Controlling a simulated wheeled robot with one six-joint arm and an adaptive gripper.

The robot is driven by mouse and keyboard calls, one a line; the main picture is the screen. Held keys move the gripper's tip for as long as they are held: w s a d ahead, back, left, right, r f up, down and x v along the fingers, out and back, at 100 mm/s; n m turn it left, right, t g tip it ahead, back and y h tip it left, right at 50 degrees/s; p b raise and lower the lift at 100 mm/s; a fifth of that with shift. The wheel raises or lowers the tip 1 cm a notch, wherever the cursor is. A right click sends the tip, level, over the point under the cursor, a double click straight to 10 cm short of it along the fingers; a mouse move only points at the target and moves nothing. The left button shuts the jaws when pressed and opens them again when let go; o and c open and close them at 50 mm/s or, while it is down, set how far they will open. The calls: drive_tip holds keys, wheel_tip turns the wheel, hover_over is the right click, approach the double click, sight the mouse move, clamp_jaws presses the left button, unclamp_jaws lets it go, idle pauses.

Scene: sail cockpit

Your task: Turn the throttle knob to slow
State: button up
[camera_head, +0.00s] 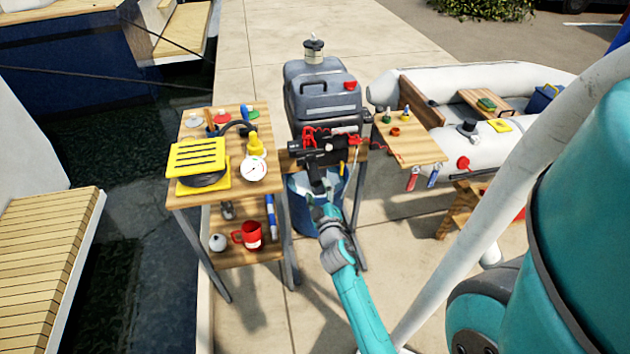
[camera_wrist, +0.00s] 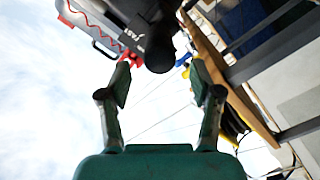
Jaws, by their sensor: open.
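In the wrist view a black round knob (camera_wrist: 160,54) sticks out toward me from a black housing (camera_wrist: 128,22). The housing carries a "FAST" label. My gripper (camera_wrist: 158,74) is open, one finger on each side of the line to the knob, with nothing between its pads; I cannot tell whether either finger touches it. In the head view my gripper (camera_head: 320,187) is just in front of and below the black tiller parts (camera_head: 322,150) of the grey outboard motor (camera_head: 318,95). The knob's setting cannot be read, and no slow mark shows.
A wooden stand (camera_head: 180,195) at left holds a yellow foot pump, a gauge and a red mug (camera_head: 248,235). A small wooden table (camera_head: 420,150) with tools is at right. A blue bucket (camera_head: 305,205) is below the motor. An inflatable boat (camera_head: 470,150) lies at right.

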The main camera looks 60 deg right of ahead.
drive_tip(key=shift+v, duration=1.65)
drive_tip(key=shift+a, duration=0.1)
drive_tip(key=s+a+f+t+y, duration=0.1)
drive_tip(key=s+a+y, duration=0.15)
drive_tip(key=a, duration=0.55)
drive_tip(key=s+a+f+n+t+y, duration=0.1)
drive_tip(key=s+a+y, duration=0.15)
drive_tip(key=a, duration=0.65)
drive_tip(key=s+a+f+t+y, duration=0.1)
drive_tip(key=s+a+y, duration=0.15)
drive_tip(key=a, duration=0.55)
drive_tip(key=s+a+r+y, duration=0.3)
drive_tip(key=s+a+r, duration=0.2)
drive_tip(key=s, duration=0.3)
drive_tip(key=s+a+r+y, duration=0.3)
drive_tip(key=s+a+r, duration=0.2)
drive_tip(key=s, duration=0.3)
drive_tip(key=shift+s+a, duration=0.2)
drive_tip(key=shift+a, duration=0.6)
